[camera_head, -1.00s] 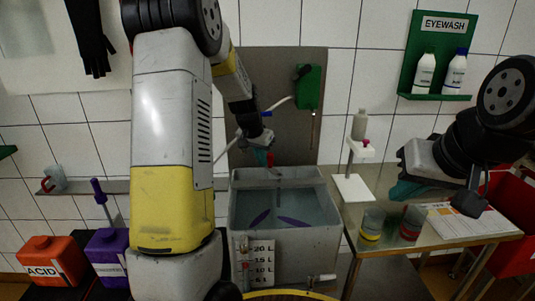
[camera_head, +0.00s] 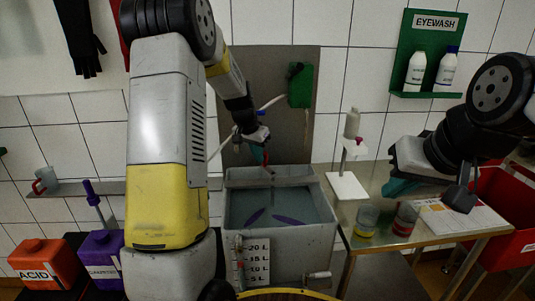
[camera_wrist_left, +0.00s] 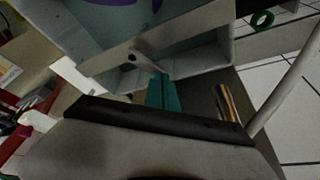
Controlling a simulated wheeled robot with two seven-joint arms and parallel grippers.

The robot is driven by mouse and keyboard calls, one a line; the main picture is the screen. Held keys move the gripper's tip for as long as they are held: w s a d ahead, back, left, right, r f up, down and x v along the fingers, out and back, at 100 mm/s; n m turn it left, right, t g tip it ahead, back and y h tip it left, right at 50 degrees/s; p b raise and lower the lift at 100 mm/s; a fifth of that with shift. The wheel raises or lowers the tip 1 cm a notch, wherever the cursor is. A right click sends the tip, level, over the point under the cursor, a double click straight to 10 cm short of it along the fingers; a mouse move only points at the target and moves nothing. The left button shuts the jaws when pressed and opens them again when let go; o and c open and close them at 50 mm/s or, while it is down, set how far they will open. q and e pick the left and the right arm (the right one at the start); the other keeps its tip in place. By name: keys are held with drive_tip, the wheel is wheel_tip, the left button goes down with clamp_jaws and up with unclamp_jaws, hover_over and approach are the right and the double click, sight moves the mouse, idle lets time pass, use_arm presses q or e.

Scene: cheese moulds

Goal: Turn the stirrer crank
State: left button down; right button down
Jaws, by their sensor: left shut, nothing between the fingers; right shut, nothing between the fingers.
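The grey vat (camera_head: 322,218) holds liquid, with purple stirrer paddles (camera_head: 288,220) in it. A grey bar (camera_head: 290,180) crosses its top. The bar also shows in the left wrist view (camera_wrist_left: 190,42), with a small pin on it. A small red part shows beside my left gripper (camera_head: 265,158) above the vat's back; I cannot tell whether it is the crank's handle. In the left wrist view my left gripper's teal fingers (camera_wrist_left: 162,92) are together and empty, near the bar. My right gripper (camera_head: 398,188) is shut and empty over the side table.
The side table (camera_head: 385,238) carries a white stand (camera_head: 347,187), cups (camera_head: 367,220) and a paper. Orange (camera_head: 45,262) and purple (camera_head: 102,252) containers stand at left. A green box (camera_head: 300,85) is on the panel behind the vat. A red crate (camera_head: 510,210) is at right.

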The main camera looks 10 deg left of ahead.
sight(266, 153)
use_arm(q)
drive_tip(key=shift+w, duration=0.1)
drive_tip(key=shift+w+d+m+h, duration=0.2)
drive_tip(key=shift+w+d+m, duration=0.3)
drive_tip(key=shift+w, duration=0.25)
drive_tip(key=shift+w+d+m+h, duration=0.2)
drive_tip(key=shift+w+d+m, duration=0.15)
drive_tip(key=shift+w+m, duration=0.3)
drive_tip(key=shift+w+d, duration=0.15)
drive_tip(key=shift+w, duration=0.05)
drive_tip(key=shift+r, duration=0.1)
